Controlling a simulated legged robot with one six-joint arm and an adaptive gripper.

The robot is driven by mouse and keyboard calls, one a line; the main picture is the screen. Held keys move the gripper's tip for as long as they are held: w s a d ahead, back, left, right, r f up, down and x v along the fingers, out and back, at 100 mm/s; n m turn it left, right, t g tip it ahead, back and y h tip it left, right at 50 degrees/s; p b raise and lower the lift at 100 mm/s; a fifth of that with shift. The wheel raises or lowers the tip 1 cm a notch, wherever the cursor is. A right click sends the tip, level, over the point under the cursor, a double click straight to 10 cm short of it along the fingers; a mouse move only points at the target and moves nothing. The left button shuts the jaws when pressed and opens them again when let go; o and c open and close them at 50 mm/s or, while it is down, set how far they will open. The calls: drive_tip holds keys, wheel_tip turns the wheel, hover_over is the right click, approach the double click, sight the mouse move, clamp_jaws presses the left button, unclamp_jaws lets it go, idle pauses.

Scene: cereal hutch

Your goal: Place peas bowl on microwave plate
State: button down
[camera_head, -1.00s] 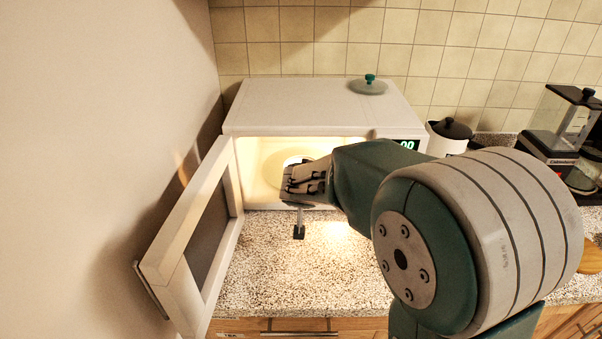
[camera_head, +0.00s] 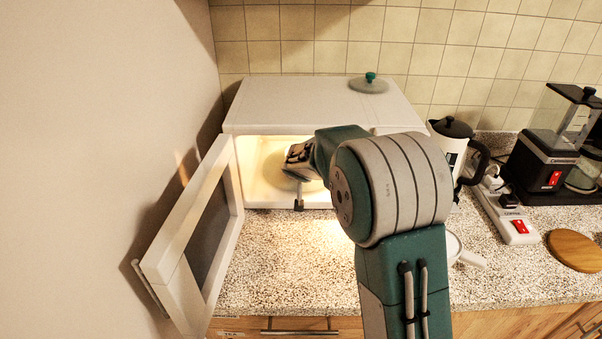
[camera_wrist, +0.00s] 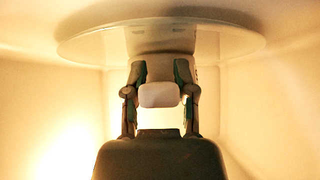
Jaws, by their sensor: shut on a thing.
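My gripper (camera_head: 297,158) reaches into the open microwave (camera_head: 270,110). In the wrist view my gripper (camera_wrist: 161,75) has its two fingers shut on a pale handle-like piece (camera_wrist: 160,95), apparently the peas bowl's handle. The pale body beyond the fingertips (camera_wrist: 163,42) appears to be the bowl, close against the round microwave plate (camera_wrist: 90,43). I cannot tell whether they touch. In the head view the microwave plate (camera_head: 268,172) lies on the cavity floor, partly hidden by my gripper. The bowl is hidden there, and no peas show.
The microwave door (camera_head: 195,225) stands open at the left. A lid (camera_head: 368,85) lies on top of the microwave. On the counter are a white handled vessel (camera_head: 470,259), partly behind my arm, a kettle (camera_head: 452,150), a power strip (camera_head: 505,215) and a round wooden board (camera_head: 574,250).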

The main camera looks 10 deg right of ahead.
drive_tip(key=shift+c, duration=2.2)
unclamp_jaws()
drive_tip(key=shift+f, duration=0.1)
drive_tip(key=v, duration=1.2)
drive_tip(key=s+d+r+g, duration=0.1)
drive_tip(key=s+d+r, duration=0.15)
drive_tip(key=s, duration=0.55)
drive_tip(key=s+d+r+g, duration=0.1)
drive_tip(key=s+d+r, duration=0.15)
drive_tip(key=s, duration=0.45)
drive_tip(key=s+a+f+n+g+y, duration=0.1)
drive_tip(key=s+a+f+n, duration=0.1)
drive_tip(key=s, duration=1.6)
drive_tip(key=shift+y, duration=0.4)
